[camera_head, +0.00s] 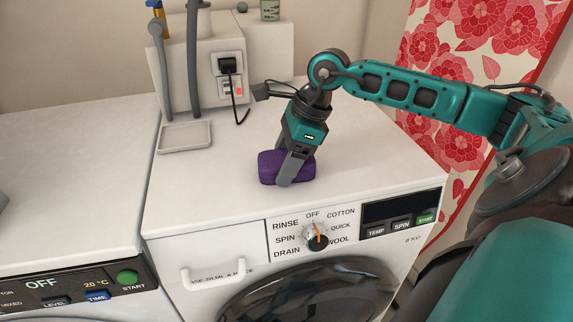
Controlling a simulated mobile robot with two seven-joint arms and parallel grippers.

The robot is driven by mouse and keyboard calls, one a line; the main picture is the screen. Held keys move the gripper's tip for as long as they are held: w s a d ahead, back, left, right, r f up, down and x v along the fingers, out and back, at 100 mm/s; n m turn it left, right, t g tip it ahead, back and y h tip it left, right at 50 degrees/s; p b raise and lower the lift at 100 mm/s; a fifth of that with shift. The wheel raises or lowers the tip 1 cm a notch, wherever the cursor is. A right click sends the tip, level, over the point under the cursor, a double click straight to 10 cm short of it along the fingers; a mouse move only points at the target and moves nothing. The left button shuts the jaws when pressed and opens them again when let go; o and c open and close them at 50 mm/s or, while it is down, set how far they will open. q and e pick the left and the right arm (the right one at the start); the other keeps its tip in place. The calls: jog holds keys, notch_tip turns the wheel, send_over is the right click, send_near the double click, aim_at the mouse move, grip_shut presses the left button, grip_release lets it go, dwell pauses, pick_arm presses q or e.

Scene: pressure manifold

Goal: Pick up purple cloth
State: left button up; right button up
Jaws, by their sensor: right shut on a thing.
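The purple cloth (268,168) is a small, folded, rounded bundle on the white top of the right-hand washing machine (370,165), near its front edge. My right gripper (287,180) comes down on it from above, with its arm reaching in from the right. The gripper is shut on the cloth, and a grey finger crosses the cloth's front face. The far finger is hidden. The cloth seems to rest on the machine top; I cannot tell if there is a gap below it. My left gripper is not in view.
A shallow white tray (184,136) lies behind and left of the cloth. A white box with a socket and black plug (229,66), grey pipes (194,60) and a green bottle (270,10) stand at the back. A second machine (70,180) is on the left, its visible top mostly clear.

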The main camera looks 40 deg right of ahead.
aim_at(284, 157)
jog(key=c, duration=0.4)
jog(key=shift+r+p, duration=0.4)
notch_tip(284, 157, up, 8)
jog(key=shift+w+f+p, duration=0.1)
jog(key=shift+f+p, duration=0.15)
jog(key=shift+p, duration=0.45)
pick_arm(q)
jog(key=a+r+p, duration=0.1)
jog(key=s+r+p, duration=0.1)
jog(key=p, duration=0.1)
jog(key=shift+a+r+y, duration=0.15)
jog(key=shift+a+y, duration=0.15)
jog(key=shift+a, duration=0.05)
pick_arm(e)
notch_tip(284, 157, up, 12)
jog(key=shift+r, duration=0.1)
